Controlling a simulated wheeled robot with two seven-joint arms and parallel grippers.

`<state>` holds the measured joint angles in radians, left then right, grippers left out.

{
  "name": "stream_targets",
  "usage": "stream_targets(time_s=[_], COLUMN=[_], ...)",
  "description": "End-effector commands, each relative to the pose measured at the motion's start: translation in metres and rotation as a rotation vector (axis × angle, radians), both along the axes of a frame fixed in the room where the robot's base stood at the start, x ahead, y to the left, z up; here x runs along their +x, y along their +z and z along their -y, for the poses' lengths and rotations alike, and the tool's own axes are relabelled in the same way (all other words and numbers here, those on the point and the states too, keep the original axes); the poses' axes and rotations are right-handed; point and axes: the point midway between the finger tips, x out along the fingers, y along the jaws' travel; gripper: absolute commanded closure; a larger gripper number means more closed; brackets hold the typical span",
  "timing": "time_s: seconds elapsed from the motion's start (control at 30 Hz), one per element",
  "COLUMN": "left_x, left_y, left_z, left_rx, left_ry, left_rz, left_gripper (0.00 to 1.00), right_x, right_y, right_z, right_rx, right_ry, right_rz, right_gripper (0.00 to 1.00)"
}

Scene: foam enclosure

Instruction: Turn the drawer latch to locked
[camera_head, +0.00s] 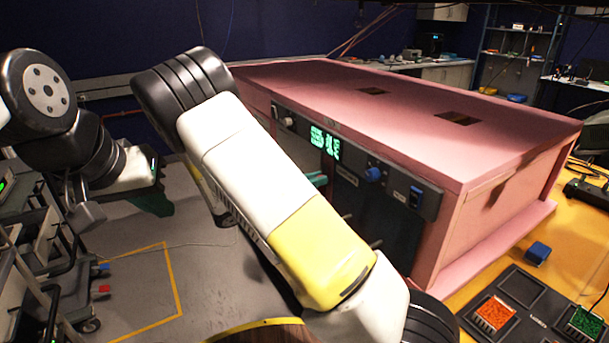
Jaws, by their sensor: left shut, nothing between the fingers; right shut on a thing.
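The pink foam enclosure (400,100) stands at centre right, with a dark control strip (350,165) and a dark front (385,215) below it. My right arm crosses in front of its left part. Only the teal tips of my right gripper (317,179) show past the arm, close to the dark front. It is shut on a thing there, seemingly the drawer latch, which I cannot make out. My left gripper (153,204), with dark green fingers, is shut and empty at the left, well apart from the enclosure. The latch's angle is hidden.
A dark tray (535,315) with orange and green blocks and a small blue box (538,253) are on the yellow table at right. Carts (50,245) stand at left.

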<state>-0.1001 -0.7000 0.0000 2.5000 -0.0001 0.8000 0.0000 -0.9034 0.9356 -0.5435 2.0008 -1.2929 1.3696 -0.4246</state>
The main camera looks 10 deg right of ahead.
Motion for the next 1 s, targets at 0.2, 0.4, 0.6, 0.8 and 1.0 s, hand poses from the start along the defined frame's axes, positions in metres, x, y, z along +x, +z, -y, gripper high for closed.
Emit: stream_targets(time_s=[0.2,0.4,0.6,0.8,1.0], left_x=[0.000,0.000,0.000,0.000,0.000], left_y=[0.000,0.000,0.000,0.000,0.000], left_z=[0.000,0.000,0.000,0.000,0.000], left_rx=[0.000,0.000,0.000,0.000,0.000], left_ry=[0.000,0.000,0.000,0.000,0.000], left_rz=[0.000,0.000,0.000,0.000,0.000], left_gripper=[1.00,1.00,1.00,1.00,1.00], right_x=[0.001,0.003,0.006,0.010,0.013], right_y=[0.000,0.000,-0.001,-0.002,-0.005], right_z=[0.000,-0.001,-0.002,-0.003,-0.005], right_rx=[-0.009,-0.041,-0.097,-0.162,-0.226], right_ry=[0.000,-0.001,0.000,0.000,0.001], right_rz=[-0.028,-0.117,-0.270,-0.450,-0.629], right_gripper=[1.00,1.00,1.00,1.00,1.00])
